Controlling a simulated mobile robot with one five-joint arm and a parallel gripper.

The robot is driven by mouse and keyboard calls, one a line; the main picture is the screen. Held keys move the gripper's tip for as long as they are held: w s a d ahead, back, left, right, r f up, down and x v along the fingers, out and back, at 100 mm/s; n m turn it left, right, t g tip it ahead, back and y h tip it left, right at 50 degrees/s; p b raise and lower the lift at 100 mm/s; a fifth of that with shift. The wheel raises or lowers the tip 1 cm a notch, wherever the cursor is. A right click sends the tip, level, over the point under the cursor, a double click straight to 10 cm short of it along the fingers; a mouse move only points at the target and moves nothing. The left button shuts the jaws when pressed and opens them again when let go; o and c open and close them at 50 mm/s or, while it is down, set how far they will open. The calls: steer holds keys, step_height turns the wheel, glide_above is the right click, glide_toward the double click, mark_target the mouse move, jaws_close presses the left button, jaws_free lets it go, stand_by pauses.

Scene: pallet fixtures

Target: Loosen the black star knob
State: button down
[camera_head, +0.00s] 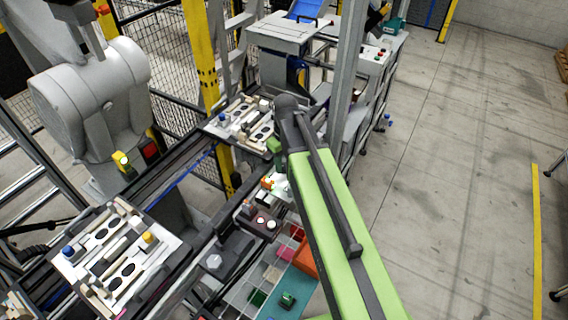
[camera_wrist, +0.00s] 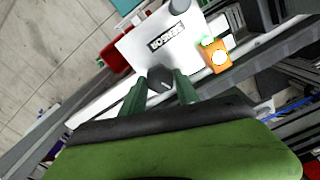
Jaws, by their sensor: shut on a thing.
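The black star knob (camera_wrist: 160,78) shows in the wrist view at the edge of a white panel (camera_wrist: 140,45) with a printed label. My gripper (camera_wrist: 161,88) has its two green fingers on either side of the knob and is shut on it. The fingers cover parts of its sides, so its full outline and any thread are hidden. In the head view my green arm reaches up from the lower right, and a dark green part of my gripper (camera_head: 275,146) shows beside it. The knob cannot be made out there.
An orange box with a lit button (camera_wrist: 217,57) sits right of the knob in the wrist view. A grey round part (camera_wrist: 179,6) is at the panel's far edge. In the head view, a fixture pallet (camera_head: 112,255) lies left and a compartment tray (camera_head: 262,275) below. Open floor lies right.

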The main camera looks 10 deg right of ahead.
mark_target(284, 166)
steer(key=c, duration=0.9)
jaws_free()
step_height(284, 166, up, 17)
steer(key=p, duration=1.7)
steer(key=shift+r, duration=0.15)
